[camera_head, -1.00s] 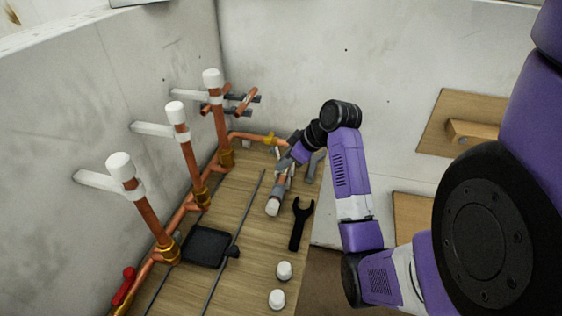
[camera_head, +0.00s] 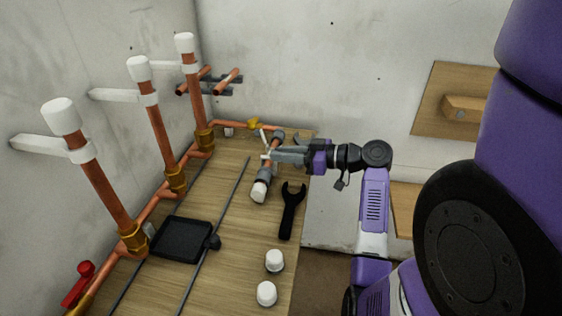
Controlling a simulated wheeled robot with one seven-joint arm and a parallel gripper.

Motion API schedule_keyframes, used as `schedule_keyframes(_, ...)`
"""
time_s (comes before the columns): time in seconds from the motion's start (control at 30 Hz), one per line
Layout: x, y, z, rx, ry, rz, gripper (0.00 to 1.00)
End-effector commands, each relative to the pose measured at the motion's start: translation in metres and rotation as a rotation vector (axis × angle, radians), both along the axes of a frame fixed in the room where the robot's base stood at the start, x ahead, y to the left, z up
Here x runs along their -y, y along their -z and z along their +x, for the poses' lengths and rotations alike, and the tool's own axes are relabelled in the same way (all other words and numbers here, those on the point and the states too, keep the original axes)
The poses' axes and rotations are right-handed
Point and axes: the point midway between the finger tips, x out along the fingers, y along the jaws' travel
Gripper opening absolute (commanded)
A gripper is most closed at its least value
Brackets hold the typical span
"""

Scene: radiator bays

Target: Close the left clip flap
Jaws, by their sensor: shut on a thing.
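A short copper pipe (camera_head: 273,145) with a white cap (camera_head: 258,191) lies along the bench's right side in grey clips (camera_head: 264,174). A thin white flap (camera_head: 264,136) stands up beside the pipe's far part. My gripper (camera_head: 271,156) reaches in from the right, level with the middle of the pipe. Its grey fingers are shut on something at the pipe. A small pale piece (camera_head: 265,156) shows at the fingertips and may be a clip flap; the fingers hide most of it. I cannot tell which flap is the left one.
The wooden bench (camera_head: 224,232) carries a black spanner (camera_head: 291,209), a black tray (camera_head: 182,240), grey rods and two white caps (camera_head: 274,261). Three upright copper pipes (camera_head: 157,139) stand along the left wall. My arm passes over the bench's right edge.

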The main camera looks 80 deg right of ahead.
Motion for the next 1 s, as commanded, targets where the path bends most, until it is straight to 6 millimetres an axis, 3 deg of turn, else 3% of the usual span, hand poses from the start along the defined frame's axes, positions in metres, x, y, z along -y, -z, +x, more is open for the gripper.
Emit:
schedule_keyframes(0.7,-0.0001,0.0035,-0.0011,0.066,0.0,0.005,0.0)
schedule_keyframes(0.73,-0.0001,0.0036,-0.001,0.066,0.0,0.005,0.22)
schedule_keyframes(0.8,-0.0001,0.0037,-0.001,0.066,0.0,0.005,0.36)
schedule_keyframes(0.83,-0.0001,0.0037,-0.001,0.066,0.0,0.005,0.4)
schedule_keyframes(1.0,-0.0002,0.0039,-0.001,0.065,0.0,0.005,0.4)
